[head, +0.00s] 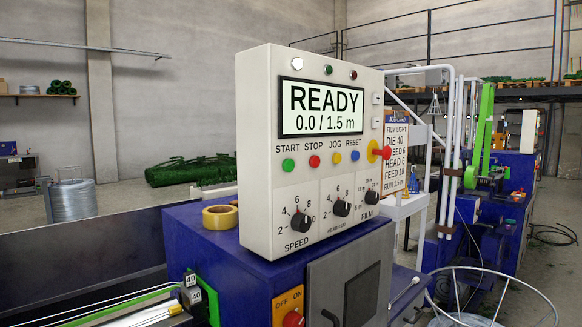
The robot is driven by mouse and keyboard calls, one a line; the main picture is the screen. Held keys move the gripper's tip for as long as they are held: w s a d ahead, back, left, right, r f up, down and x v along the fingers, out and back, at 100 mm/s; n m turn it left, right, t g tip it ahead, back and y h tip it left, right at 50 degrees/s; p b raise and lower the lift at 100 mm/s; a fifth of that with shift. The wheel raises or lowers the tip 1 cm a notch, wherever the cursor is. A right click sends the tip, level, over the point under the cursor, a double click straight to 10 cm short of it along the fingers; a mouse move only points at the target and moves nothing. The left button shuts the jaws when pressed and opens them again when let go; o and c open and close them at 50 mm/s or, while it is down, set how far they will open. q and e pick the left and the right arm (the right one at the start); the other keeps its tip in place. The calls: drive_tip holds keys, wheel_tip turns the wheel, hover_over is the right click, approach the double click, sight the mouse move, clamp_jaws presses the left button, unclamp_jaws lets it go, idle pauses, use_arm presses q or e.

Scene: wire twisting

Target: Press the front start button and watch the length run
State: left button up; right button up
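A cream control box (258,130) stands on top of a blue machine cabinet (210,238) in the head view. Its display (322,108) reads READY and 0.0 / 1.5 m. Below it is a row of buttons: a green START button (288,165), a red STOP button (315,161), a yellow JOG button (337,158) and a blue RESET button (355,155). Of the lamps on top, the leftmost (297,64) looks white, the middle one dark green and the right one dark red. Neither of my grippers is in view.
A red emergency knob (382,152) sticks out at the box's right side. A tape roll (220,216) lies on the cabinet, left of the box. A job card (396,165) stands behind to the right. A red OFF/ON switch (292,318) is low on the cabinet front.

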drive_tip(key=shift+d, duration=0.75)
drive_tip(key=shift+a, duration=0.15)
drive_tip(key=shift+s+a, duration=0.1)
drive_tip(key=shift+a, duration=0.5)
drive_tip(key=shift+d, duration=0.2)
